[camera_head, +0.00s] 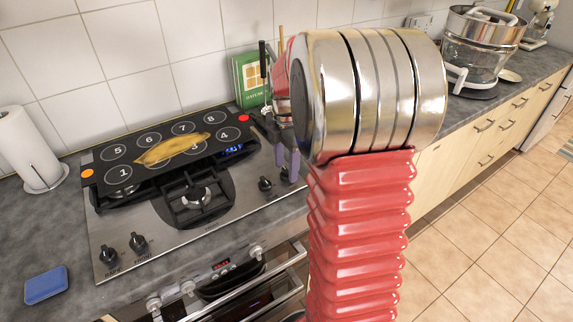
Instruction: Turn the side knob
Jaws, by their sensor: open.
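The frame does not make clear which knob is the side knob. On the steel hob (225,215), two dark knobs stand at the front left, a left one (108,249) and one beside it (138,243). Two more stand at the right, a nearer one (265,184) and a farther one (290,174). My gripper (286,163) shows partly behind my red arm, with two purple-grey fingers apart and pointing down. It is open, above or beside the right-hand knobs. I cannot tell whether it touches one. The oven front below has a left knob (153,301), a second knob (188,287) and a right knob (256,252).
A blue sponge (46,285) and paper roll (30,150) are at the left. A green book (250,78) stands behind. My arm hides the counter right of the hob.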

